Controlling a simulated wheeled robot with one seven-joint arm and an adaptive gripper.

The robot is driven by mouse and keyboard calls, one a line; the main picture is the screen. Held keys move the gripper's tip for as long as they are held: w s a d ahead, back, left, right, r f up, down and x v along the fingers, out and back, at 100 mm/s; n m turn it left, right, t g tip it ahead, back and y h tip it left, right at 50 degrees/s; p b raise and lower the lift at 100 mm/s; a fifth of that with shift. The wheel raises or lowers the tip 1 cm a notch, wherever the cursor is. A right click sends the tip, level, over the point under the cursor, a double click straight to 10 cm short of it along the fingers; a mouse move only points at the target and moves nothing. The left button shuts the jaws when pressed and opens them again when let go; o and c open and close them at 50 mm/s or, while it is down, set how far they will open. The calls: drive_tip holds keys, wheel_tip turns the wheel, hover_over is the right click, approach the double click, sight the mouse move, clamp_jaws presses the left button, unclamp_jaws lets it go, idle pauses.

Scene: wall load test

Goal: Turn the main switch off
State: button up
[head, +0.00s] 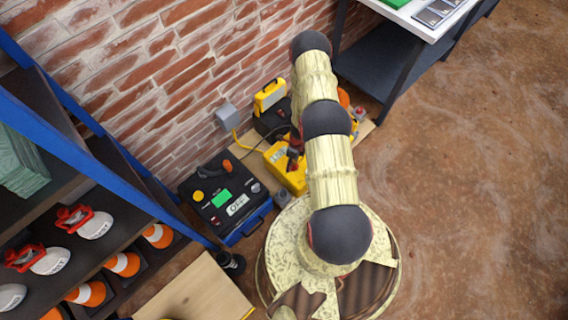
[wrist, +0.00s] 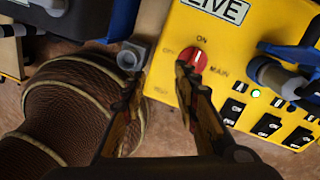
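The main switch (wrist: 194,58) is a round red knob on a yellow panel (wrist: 225,50) in the wrist view. Its white mark points up toward the ON label; an OFF label is at its left. A LIVE sign is above it. My gripper (wrist: 160,75) is open and empty, with a gap between its fingertips. The right fingertip overlaps the knob's lower left edge; I cannot tell if it touches. The left fingertip is left of the panel's edge. In the head view the yellow box (head: 286,178) is partly hidden by my arm, and the knob cannot be made out.
Blue plugs (wrist: 268,72), a green lamp (wrist: 255,93) and several black rocker switches (wrist: 268,125) are on the panel. In the head view a black case (head: 222,195) stands left of the box, a blue shelf (head: 100,165) farther left. The floor at right is clear.

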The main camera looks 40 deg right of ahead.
drive_tip(key=d+m, duration=0.1)
drive_tip(key=w+d+m+h, duration=0.1)
drive_tip(key=d+m, duration=0.2)
drive_tip(key=shift+w+d+h, duration=0.1)
drive_tip(key=shift+w+h, duration=0.25)
drive_tip(key=shift+h, duration=0.05)
wheel_tip(320, 180, down, 8)
drive_tip(key=b, duration=0.4)
drive_tip(key=shift+r, duration=0.2)
drive_tip(key=shift+c, duration=0.7)
clamp_jaws()
